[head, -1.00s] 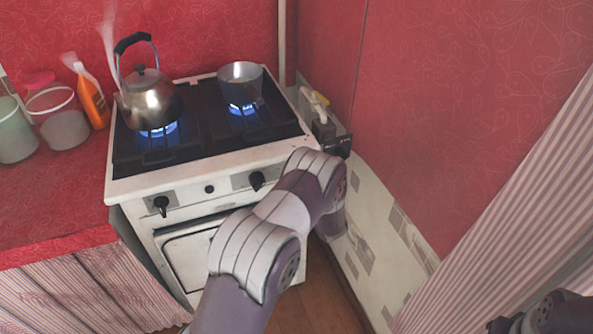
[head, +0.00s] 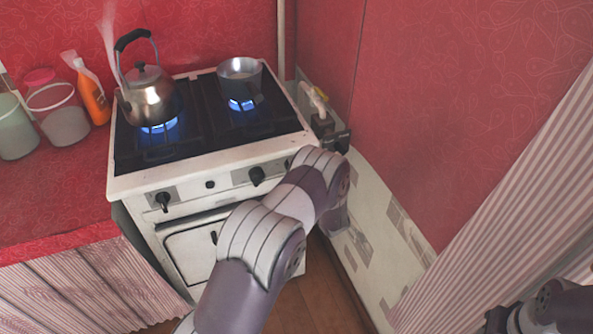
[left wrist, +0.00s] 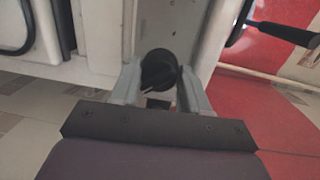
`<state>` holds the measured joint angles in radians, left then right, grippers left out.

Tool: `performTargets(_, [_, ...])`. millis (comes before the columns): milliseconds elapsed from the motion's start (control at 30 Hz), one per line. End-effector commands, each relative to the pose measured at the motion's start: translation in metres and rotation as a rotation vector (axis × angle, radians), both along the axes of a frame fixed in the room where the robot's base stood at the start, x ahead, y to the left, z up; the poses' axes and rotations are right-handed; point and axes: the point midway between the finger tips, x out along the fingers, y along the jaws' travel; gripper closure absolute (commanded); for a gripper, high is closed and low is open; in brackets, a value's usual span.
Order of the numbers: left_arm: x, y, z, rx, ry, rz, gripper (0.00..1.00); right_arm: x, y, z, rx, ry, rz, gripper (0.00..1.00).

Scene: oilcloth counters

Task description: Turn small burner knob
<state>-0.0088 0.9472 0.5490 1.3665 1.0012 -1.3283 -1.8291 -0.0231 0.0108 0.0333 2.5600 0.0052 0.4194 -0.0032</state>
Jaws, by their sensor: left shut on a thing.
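The white stove (head: 225,157) shows black knobs on its front panel: a left knob (head: 162,202) and a middle knob (head: 257,176). My left arm reaches the right end of the panel, and its hand is hidden there behind my own arm in the head view. In the left wrist view my left gripper (left wrist: 157,88) has its two grey fingers on either side of a round black knob (left wrist: 158,68) and is shut on it. I cannot see this knob in the head view.
A steaming kettle (head: 150,98) and a metal pot (head: 240,80) stand over lit blue flames. Jars and an orange bottle (head: 93,100) are on the red counter (head: 60,195) at left. A wall and striped curtain (head: 510,190) close off the right side.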

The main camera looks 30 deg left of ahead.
Motion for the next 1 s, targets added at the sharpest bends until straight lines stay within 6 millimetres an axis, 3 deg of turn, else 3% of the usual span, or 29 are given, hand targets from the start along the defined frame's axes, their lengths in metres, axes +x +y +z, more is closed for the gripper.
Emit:
performTargets(233, [-0.003,0.001,-0.003,-0.001,0.009,0.004,0.85,0.000,0.000,0.000,0.000,0.000,0.000,0.57])
performTargets(267, [-0.003,0.001,-0.003,-0.001,0.009,0.004,0.48,0.000,0.000,0.000,0.000,0.000,0.000,0.57])
performTargets(300, [-0.002,0.001,-0.003,-0.001,0.009,0.004,0.45,0.000,0.000,0.000,0.000,0.000,0.000,0.57])
performTargets(567, [-0.002,0.000,-0.001,0.000,0.003,0.001,0.45,0.000,0.000,0.000,0.000,0.000,0.000,0.57])
performTargets(667, [-0.007,-0.009,0.000,-0.002,0.003,0.000,0.45,0.000,0.000,0.001,0.000,0.000,0.000,0.57])
performTargets(1000, [-0.058,-0.080,0.008,-0.001,0.005,-0.003,0.45,0.000,0.000,0.003,0.000,0.000,0.000,0.57])
